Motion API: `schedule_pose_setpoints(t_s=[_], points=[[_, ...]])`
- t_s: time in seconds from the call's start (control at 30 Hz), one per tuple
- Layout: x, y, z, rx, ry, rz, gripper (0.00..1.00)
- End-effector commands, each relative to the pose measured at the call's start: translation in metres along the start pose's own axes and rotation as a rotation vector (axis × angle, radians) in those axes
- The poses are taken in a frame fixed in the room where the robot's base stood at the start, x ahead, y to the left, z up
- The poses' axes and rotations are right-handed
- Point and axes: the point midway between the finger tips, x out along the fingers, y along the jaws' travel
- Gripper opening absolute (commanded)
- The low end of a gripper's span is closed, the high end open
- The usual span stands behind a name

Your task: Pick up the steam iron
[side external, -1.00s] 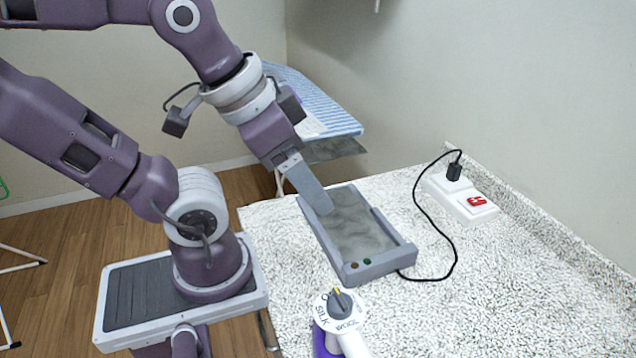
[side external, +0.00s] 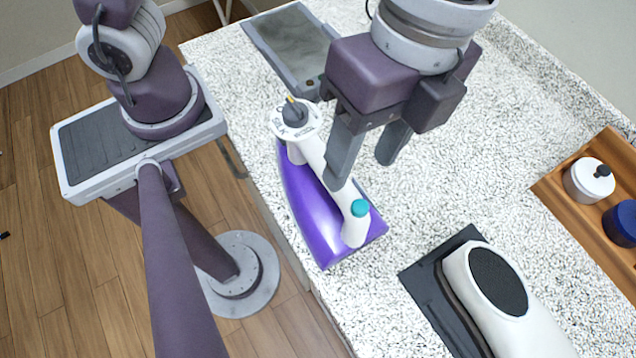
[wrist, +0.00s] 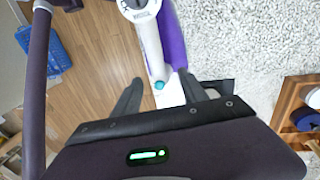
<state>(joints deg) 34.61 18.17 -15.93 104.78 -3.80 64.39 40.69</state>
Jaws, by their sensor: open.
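The steam iron (side external: 312,205) has a purple body, a white handle, a grey dial at one end and a teal button at the other. It lies near the left edge of the white speckled counter. My gripper (side external: 366,168) is open, with its two grey fingers pointing down above the iron. In the side view one finger overlaps the handle and the other is to its right over the counter; contact cannot be told. In the wrist view the iron (wrist: 174,38) shows beyond the fingers, and its handle's teal-button end lies between the open fingers (wrist: 163,92).
A grey tray-like rest (side external: 292,45) lies at the back of the counter. A white device with a black oval top (side external: 497,283) sits on a dark base at the front right. A wooden tray (side external: 561,187) with small jars is at the right. Bare counter (side external: 450,180) lies between.

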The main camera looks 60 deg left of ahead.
Motion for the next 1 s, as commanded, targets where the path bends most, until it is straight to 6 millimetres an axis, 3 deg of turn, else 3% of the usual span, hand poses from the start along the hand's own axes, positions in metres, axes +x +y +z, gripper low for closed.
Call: schedule_pose_setpoints(t_s=[0.4,0.67,0.7,0.93,1.0], points=[[0.065,0.005,-0.005,0.022,-0.009,0.014,0.51],[0.074,0.004,-0.005,0.020,-0.005,0.010,0.51],[0.074,0.004,-0.005,0.020,-0.005,0.010,0.49],[0.073,0.004,-0.005,0.019,-0.005,0.010,0.04],[0.073,0.004,-0.005,0.019,-0.005,0.010,0.00]])
